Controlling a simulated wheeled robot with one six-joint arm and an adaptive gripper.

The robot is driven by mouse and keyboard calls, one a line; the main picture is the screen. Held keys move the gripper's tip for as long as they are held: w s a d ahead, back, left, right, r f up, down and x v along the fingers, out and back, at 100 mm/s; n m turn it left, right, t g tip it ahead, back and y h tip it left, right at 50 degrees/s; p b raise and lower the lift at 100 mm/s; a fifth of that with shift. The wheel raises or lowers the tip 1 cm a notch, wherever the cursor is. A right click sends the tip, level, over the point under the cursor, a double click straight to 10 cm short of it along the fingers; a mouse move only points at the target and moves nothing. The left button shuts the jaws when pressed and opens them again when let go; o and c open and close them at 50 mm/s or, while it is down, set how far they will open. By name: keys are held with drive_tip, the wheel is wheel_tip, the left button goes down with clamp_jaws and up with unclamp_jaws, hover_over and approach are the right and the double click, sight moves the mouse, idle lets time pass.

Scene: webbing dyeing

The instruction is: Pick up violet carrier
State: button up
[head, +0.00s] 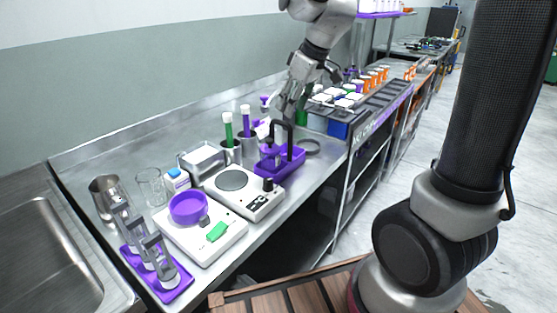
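A violet carrier (291,164) with a tall black handle stands on the steel counter, right of the hot plate. My gripper (285,106) is above it, pointing down, with its fingertips close to the top of the black handle. I cannot tell whether the fingers touch the handle or how far apart they are. The carrier appears to rest upright on the counter. A second violet holder (178,290) with several grey-and-white upright pieces sits at the front left corner.
A hot plate (262,205), a white scale (203,248) with a violet bowl (188,206), a glass beaker (151,187) and a steel tray (203,158) crowd the counter.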

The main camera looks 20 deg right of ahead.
sight(281, 124)
drive_tip(key=x, duration=0.7)
drive_tip(key=shift+w+a+f, duration=0.1)
drive_tip(key=shift+a+f, duration=0.2)
drive_tip(key=shift+a, duration=0.1)
drive_tip(key=shift+c, duration=0.5)
clamp_jaws()
